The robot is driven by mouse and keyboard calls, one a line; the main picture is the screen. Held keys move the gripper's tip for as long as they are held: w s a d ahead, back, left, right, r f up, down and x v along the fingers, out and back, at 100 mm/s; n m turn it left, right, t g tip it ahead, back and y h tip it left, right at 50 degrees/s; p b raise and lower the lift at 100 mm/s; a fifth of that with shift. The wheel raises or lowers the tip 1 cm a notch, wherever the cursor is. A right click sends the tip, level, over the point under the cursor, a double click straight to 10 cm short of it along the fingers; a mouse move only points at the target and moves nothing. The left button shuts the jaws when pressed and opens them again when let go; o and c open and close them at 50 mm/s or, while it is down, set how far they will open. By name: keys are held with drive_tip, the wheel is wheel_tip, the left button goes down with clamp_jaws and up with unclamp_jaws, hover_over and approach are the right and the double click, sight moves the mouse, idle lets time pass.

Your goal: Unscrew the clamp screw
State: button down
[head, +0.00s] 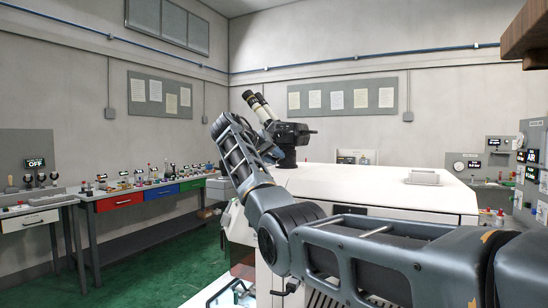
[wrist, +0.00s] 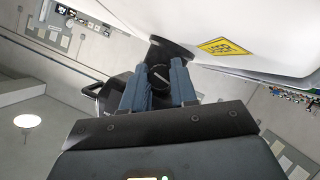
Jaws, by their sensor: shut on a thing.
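The clamp screw (wrist: 160,76) shows in the wrist view as a dark round head between the two blue-grey fingers of my gripper (wrist: 160,68). The fingers are shut on it, one on each side. A dark flared post (wrist: 167,50) is just beyond it, joined to the white machine. In the head view a black microscope-like head (head: 289,132) with pale eyepieces (head: 258,104) stands on the white machine (head: 345,178). My arm reaches up to its left side there, and my fingers and the screw cannot be made out in that view.
A yellow warning label (wrist: 224,47) is on the machine's white side. A small grey box (head: 423,177) lies on its top. A bench with coloured drawers (head: 157,193) runs along the left wall. Instrument panels (head: 490,160) stand at right. Green floor lies open at lower left.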

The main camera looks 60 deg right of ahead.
drive_tip(key=shift+w+n+g, duration=0.1)
drive_tip(key=shift+n+g, duration=0.3)
idle(0.3)
drive_tip(key=c, duration=0.9)
unclamp_jaws()
drive_tip(key=shift+b+v, duration=1.15)
drive_tip(key=shift+v, duration=2.7)
drive_tip(key=shift+f, duration=0.1)
drive_tip(key=shift+c, duration=0.2)
